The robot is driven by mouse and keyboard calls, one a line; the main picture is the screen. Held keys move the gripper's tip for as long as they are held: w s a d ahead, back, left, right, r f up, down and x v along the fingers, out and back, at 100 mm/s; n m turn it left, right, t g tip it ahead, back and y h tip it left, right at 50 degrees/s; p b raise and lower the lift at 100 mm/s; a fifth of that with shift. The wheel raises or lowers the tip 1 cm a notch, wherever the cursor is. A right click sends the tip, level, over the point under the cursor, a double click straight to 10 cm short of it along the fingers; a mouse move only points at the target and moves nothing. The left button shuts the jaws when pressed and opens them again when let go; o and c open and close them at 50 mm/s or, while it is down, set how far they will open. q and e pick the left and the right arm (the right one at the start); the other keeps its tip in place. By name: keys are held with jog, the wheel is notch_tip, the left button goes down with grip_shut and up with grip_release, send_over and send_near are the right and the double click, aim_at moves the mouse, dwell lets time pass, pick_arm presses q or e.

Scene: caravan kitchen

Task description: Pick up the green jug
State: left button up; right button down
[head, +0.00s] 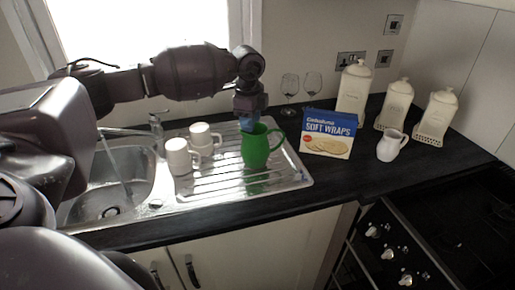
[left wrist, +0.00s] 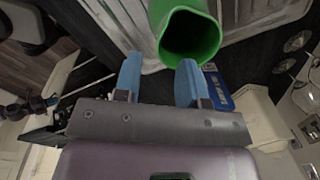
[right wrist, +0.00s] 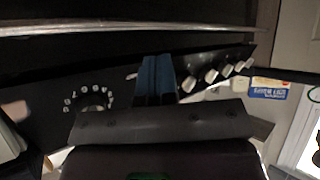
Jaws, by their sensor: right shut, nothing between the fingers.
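The green jug (head: 256,147) stands upright on the metal draining board, its handle to the right. In the left wrist view the fingers (left wrist: 158,62) are spread apart. The jug's open mouth (left wrist: 190,38) lies just beyond the right fingertip; I cannot tell whether they touch. My right gripper (right wrist: 158,58) is shut and empty, in front of the cooker's knob panel. It is outside the head view.
White mugs (head: 179,157) stand left of the jug on the draining board (head: 215,183), with the sink (head: 125,170) further left. A soft wraps box (head: 328,134), wine glasses (head: 290,88), a white pitcher (head: 391,145) and white canisters (head: 397,102) stand to the right.

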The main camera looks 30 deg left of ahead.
aim_at(251, 137)
pick_arm(q)
jog(key=shift+f, duration=0.45)
jog(key=f, duration=0.4)
jog(key=shift+w+a+f, duration=0.1)
jog(key=shift+w+f, duration=0.15)
jog(key=shift+f, duration=0.05)
jog(key=c, duration=0.4)
grip_shut()
pick_arm(e)
jog(key=shift+w+r, duration=0.1)
jog(key=shift+r, duration=0.25)
jog(key=shift+w+r, duration=0.1)
jog(key=shift+w, duration=0.05)
